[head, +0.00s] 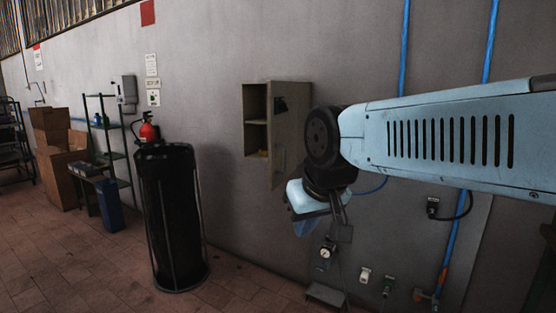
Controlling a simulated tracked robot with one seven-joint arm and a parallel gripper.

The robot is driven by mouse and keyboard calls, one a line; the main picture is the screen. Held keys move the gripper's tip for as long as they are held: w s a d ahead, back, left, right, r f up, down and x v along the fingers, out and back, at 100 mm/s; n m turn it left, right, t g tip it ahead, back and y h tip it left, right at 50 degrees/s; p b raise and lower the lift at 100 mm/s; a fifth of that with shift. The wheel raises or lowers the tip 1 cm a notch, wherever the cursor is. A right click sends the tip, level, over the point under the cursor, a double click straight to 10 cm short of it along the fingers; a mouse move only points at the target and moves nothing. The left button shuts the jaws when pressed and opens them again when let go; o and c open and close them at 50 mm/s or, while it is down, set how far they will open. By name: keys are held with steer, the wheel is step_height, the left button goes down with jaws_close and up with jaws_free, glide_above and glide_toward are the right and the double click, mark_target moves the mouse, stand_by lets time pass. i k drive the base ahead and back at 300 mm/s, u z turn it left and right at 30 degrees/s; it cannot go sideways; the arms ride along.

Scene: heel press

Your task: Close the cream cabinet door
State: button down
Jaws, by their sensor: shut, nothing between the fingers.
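The cream cabinet (249,139) hangs on the grey wall in the middle of the head view. Its front is open and shows dark inside compartments with a shelf. Its door (289,140) stands open on the right side of the opening and carries a dark handle or latch (280,104). My gripper (306,226) is below and to the right of the door, pointing down, and is shut and empty. A gap shows between its fingertips and the door; my wrist overlaps the door's right edge in the picture, and I cannot tell whether they touch.
A black drum (172,215) with a red extinguisher (148,130) stands left of the cabinet. A gauge (326,252) and sockets sit low on the wall, right of it. Blue pipes (489,40) run up the wall. Floor at the left front is clear.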

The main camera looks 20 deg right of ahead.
mark_target(281, 126)
steer(key=u, duration=0.05)
steer(key=i, duration=1)
steer(key=z, duration=0.1)
